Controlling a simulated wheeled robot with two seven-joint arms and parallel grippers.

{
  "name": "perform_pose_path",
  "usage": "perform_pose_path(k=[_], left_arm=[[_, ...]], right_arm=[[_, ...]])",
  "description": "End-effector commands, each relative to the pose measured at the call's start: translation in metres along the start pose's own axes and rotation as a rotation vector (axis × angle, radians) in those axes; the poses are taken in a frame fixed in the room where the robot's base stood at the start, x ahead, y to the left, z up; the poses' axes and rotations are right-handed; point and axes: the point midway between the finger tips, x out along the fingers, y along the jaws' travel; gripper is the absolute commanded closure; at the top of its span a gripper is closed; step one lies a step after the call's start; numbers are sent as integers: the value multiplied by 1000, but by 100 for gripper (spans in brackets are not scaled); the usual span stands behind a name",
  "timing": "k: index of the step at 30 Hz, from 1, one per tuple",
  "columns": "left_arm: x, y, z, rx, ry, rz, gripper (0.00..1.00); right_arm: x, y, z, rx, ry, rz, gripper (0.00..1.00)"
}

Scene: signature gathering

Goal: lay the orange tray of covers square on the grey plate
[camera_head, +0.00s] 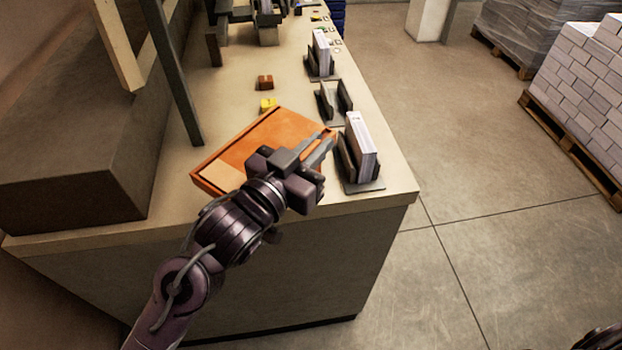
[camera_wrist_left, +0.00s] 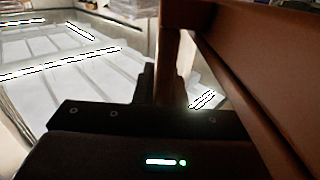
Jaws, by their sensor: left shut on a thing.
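The orange tray (camera_head: 217,186) is at the near end of the long table, turned at an angle to the table's edges. A flat orange sheet-like surface (camera_head: 275,133) and a paler patch show inside it. My left gripper (camera_head: 322,148) is shut on the tray's right side. In the left wrist view, the tray's red-brown wall (camera_wrist_left: 240,75) is close up at the right, beside the dark gripper body. I cannot tell whether the tray touches the table. I cannot make out the grey plate; the tray and my arm cover part of the tabletop.
A dark holder with white page blocks (camera_head: 361,145) stands just right of my left gripper. An empty holder (camera_head: 334,98) and another filled one (camera_head: 320,55) stand behind it. A grey beam rises at left.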

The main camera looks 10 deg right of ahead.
Motion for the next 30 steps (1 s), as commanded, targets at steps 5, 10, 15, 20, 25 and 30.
perform_pose_path(k=[5, 10, 15, 20, 25, 30], left_arm=[[0, 0, 41, -1, -3, -1, 100], [0, -1, 58, 2, 2, -2, 100], [0, 0, 79, 2, -2, -2, 100], [1, 0, 99, 1, 1, -2, 100], [1, 0, 103, 3, 4, -2, 100], [1, 0, 104, 2, 3, -2, 100]], right_arm=[[-7, 1, 0, -1, 0, 1, 64], [-9, 0, -1, -2, 0, -1, 64], [-13, -4, -2, -2, 1, -6, 64], [-16, -10, -3, -1, 2, -12, 64], [-16, -11, -3, -1, 2, -14, 64], [-15, -10, -3, -1, 2, -13, 64]])
